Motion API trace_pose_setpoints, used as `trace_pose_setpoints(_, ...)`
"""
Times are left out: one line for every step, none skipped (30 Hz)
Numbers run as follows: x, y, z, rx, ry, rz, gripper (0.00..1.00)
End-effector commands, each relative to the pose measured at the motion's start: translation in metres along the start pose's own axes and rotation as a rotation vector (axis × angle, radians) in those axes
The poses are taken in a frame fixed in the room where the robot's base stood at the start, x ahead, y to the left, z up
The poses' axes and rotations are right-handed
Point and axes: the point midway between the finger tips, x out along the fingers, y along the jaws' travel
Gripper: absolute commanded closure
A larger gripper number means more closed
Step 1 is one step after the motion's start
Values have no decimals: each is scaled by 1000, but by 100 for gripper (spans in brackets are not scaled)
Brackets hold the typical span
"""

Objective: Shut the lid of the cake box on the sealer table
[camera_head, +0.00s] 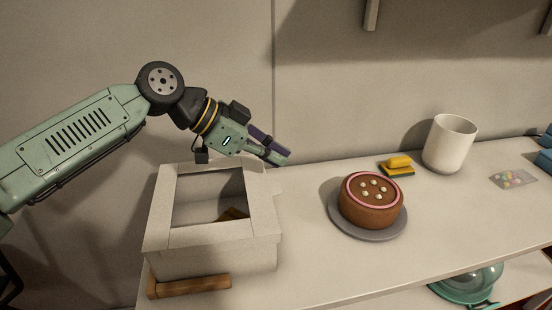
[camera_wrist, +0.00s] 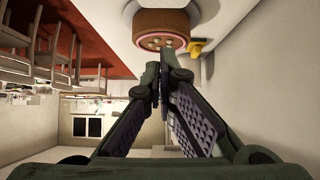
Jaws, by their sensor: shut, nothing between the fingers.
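The white cake box (camera_head: 210,258) stands at the left end of the sealer table (camera_head: 310,270). Its lid (camera_head: 255,215), a pale frame around a large window, lies across the top of the box; I cannot tell whether it sits fully flush. A small flap stands up at its back right corner. Something brown shows through the window. My gripper (camera_head: 284,158) is above and behind the back right corner of the box, pointing right and down, apart from the lid. In the wrist view its fingers (camera_wrist: 160,80) meet at the tips and hold nothing.
A brown cake (camera_head: 372,205) on a grey turntable (camera_head: 368,231) stands right of the box. Behind are a yellow sponge (camera_head: 398,162) and a white pot (camera_head: 449,144). A wooden block (camera_head: 190,287) lies at the box's front. The wall is close behind my gripper.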

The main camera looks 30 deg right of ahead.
Motion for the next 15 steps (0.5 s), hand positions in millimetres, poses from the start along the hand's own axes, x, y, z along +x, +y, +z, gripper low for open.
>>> trace_pose_setpoints(-12,-3,-10,-1,-1,-2,100)
trace_pose_setpoints(-17,-3,-4,-1,0,-6,100)
trace_pose_setpoints(-27,-3,-4,-2,1,-6,100)
trace_pose_setpoints(-34,-3,-5,-1,-1,-6,100)
trace_pose_setpoints(-41,-3,-6,-2,0,-6,100)
trace_pose_setpoints(-50,-3,-7,-2,0,-5,100)
trace_pose_setpoints(-57,-2,-7,-1,0,-5,100)
trace_pose_setpoints(-63,-2,-9,-1,1,-5,100)
trace_pose_setpoints(-71,-2,-9,-1,0,-4,100)
trace_pose_setpoints(-76,-2,-10,0,0,-4,100)
trace_pose_setpoints(-81,-2,-11,0,0,-3,100)
trace_pose_setpoints(-86,-2,-12,0,1,-3,100)
trace_pose_setpoints(-90,-2,-12,0,1,-2,100)
trace_pose_setpoints(-93,-2,-13,-1,0,-1,100)
trace_pose_setpoints(-97,-2,-13,-1,1,-2,100)
